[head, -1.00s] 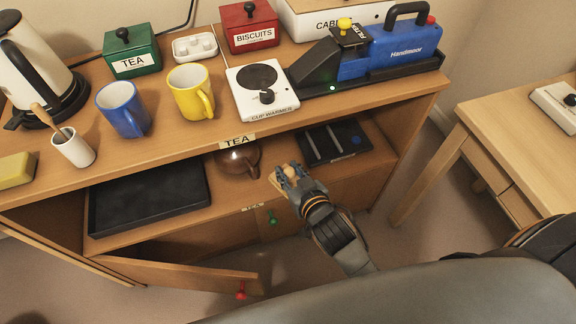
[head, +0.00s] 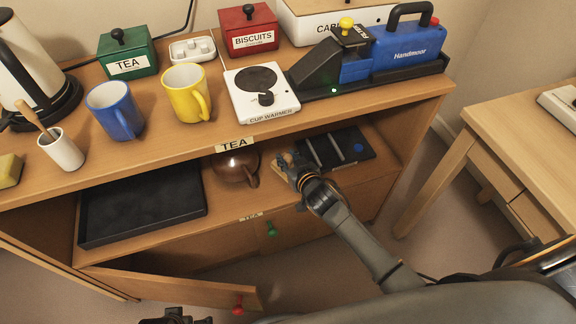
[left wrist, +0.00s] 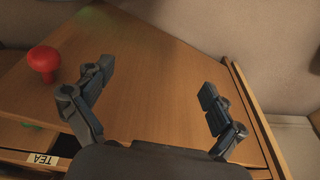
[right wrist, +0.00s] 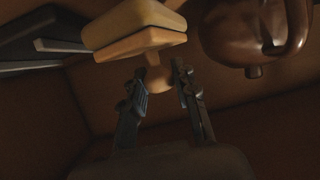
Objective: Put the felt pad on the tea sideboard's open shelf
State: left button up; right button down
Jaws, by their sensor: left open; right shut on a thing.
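The felt pad (right wrist: 130,38) is a tan, layered block with a round wooden knob (right wrist: 157,80). My right gripper (right wrist: 160,75) is shut on that knob. In the head view the right gripper (head: 288,165) reaches into the front of the open shelf (head: 222,197), largely covering the pad (head: 283,178). I cannot tell whether the pad touches the shelf board. The brown teapot (head: 236,166) is just left of it, and a dark slotted tray (head: 338,147) is to the right. My left gripper (left wrist: 158,92) is open and empty, near the open door (left wrist: 150,85).
A black tray (head: 142,212) fills the shelf's left part. The open lower door (head: 185,287) with a red knob (head: 238,305) sticks out in front. Mugs (head: 115,110), a cup warmer (head: 262,95) and a blue machine (head: 385,55) stand on top. A side table (head: 510,120) is at right.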

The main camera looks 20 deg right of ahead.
aim_at(288, 165)
notch_tip(288, 165, down, 2)
jog(key=shift+f+b, duration=0.2)
jog(key=shift+b, duration=0.15)
pick_arm(q)
jog(key=r, duration=0.3)
jog(key=shift+w+r, duration=0.3)
jog(key=shift+w, duration=0.05)
pick_arm(e)
jog(key=shift+f, duration=0.15)
jog(key=shift+f, duration=0.1)
jog(key=c, duration=1)
grip_release()
jog(key=shift+c, duration=0.2)
pick_arm(q)
jog(key=shift+r, duration=0.25)
